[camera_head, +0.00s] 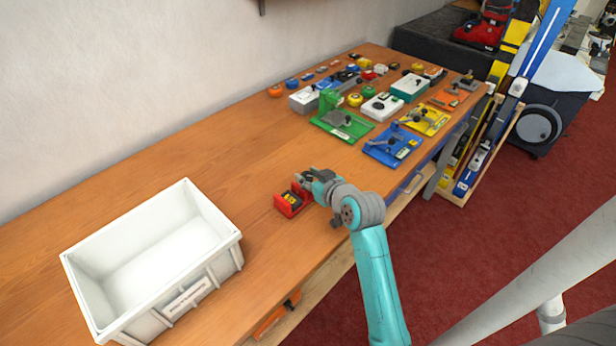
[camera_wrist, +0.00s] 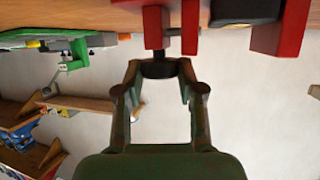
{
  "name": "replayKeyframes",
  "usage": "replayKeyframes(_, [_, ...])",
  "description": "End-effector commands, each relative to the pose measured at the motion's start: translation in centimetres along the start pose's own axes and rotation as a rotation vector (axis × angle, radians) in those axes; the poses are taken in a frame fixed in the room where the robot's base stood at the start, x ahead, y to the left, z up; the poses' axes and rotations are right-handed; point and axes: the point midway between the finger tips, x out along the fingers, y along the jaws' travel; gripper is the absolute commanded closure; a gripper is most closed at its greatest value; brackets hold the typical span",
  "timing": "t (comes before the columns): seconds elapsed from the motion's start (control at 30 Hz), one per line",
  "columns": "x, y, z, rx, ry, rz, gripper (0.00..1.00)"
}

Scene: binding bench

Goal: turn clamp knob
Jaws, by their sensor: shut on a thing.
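A small red clamp block (camera_head: 287,205) with a dark part bearing yellow marks stands on the wooden bench, left of my gripper. In the wrist view, which looks upside down, the red clamp (camera_wrist: 153,24) hangs from the top edge, and a black round knob (camera_wrist: 160,68) sits at the end of its short screw. My gripper (camera_head: 306,179) is low over the bench at the clamp. In the wrist view its two fingers (camera_wrist: 160,76) are closed on the knob's sides. In the head view the knob is hidden by my gripper.
A white open crate (camera_head: 228,222) stands on the bench at the left. Several colored fixtures, such as a green one (camera_head: 352,130) and a blue one (camera_head: 378,152), stand toward the far right end.

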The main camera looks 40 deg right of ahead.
Motion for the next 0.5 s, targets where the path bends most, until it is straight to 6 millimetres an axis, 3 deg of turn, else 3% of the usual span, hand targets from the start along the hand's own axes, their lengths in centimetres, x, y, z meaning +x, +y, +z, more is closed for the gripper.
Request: replayKeyframes(0.5, [0.22,0.80,-0.02,-0.175,-0.003,-0.426,0.96])
